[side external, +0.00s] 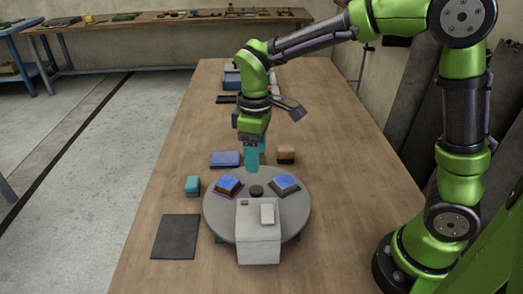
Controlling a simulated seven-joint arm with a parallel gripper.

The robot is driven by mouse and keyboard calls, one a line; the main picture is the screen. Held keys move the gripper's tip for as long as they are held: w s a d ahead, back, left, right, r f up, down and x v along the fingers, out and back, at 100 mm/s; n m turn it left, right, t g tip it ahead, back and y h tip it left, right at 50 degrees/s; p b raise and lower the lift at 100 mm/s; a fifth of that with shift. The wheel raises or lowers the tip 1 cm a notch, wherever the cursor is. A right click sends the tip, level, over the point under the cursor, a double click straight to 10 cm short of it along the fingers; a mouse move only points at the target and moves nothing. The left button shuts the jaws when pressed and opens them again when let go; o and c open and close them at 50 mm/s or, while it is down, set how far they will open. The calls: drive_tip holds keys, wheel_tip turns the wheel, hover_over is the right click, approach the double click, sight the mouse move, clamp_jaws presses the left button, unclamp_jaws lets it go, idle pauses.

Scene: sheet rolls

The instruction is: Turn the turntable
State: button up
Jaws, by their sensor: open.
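The grey round turntable (222,222) stands on the wooden table, with a dark knob (256,191) at its middle. A blue-topped block (229,183) sits on a purple-edged pad on its left part. Another blue-topped block (285,182) sits on a dark pad on its right part. A light grey box (258,248) with a white piece on top covers the turntable's near edge. My gripper (256,165) has teal fingers and points down just behind the knob, above or at the turntable's far edge. It is open; I see nothing held. Whether the fingers touch the turntable I cannot tell.
A teal block (192,185) and a dark flat mat (176,237) lie left of the turntable. A blue block (225,159) and a tan-and-black block (286,154) lie behind it. More items, including a blue box (232,80), stand farther back. The table's right side is clear.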

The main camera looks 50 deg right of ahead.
sight(256, 189)
wheel_tip(256, 189, down, 10)
drive_tip(key=shift+f, duration=0.1)
idle(0.4)
clamp_jaws()
